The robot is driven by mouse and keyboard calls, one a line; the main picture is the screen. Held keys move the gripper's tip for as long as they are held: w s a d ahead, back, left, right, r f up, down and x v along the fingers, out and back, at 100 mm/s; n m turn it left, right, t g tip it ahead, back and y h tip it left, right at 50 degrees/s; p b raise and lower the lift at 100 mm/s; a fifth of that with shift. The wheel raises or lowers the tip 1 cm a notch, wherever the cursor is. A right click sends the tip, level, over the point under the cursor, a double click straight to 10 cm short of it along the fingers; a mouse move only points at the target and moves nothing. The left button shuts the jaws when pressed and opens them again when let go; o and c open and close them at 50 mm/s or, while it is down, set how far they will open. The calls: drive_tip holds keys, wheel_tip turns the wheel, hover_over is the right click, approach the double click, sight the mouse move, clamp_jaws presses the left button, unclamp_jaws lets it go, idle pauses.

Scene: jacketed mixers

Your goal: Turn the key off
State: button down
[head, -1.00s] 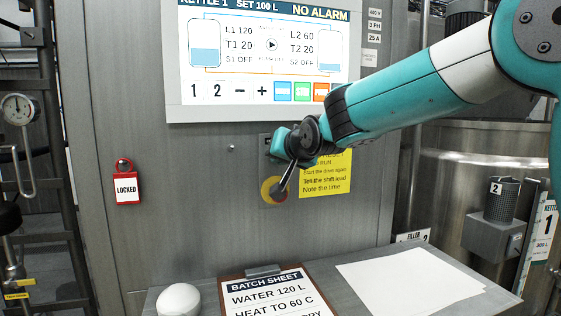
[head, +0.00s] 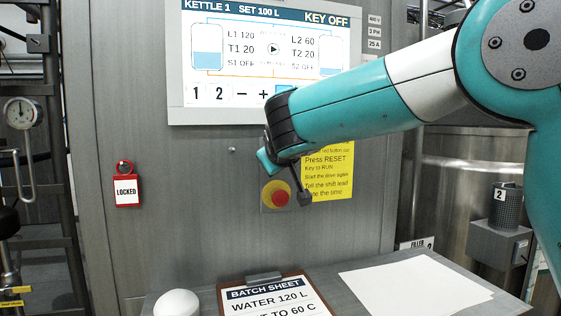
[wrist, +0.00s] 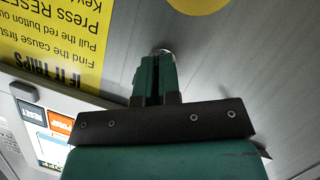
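My gripper (wrist: 158,60) points at the grey panel in the wrist view, its two teal fingers close together. A small bit of bright metal, the key switch (wrist: 163,50), shows at the fingertips. The fingers appear shut on the key, which they cover. In the head view my arm hides the key and the fingertips, just above the red stop button (head: 280,198). The kettle screen (head: 265,60) reads "KEY OFF" at its top right.
A yellow notice (head: 328,180) is right of the stop button. A red "LOCKED" tag (head: 126,190) hangs at the left. Below is a shelf with a white dome (head: 177,303), a batch sheet clipboard (head: 272,298) and white paper (head: 415,280).

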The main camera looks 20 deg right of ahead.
drive_tip(key=shift+n+h, duration=0.5)
drive_tip(key=shift+n, duration=0.4)
drive_tip(key=c, duration=1.3)
unclamp_jaws()
drive_tip(key=shift+t, duration=0.3)
drive_tip(key=b+v, duration=0.4)
drive_tip(key=v, duration=1.3)
drive_tip(key=shift+s+a, duration=0.15)
drive_tip(key=shift+s, duration=0.05)
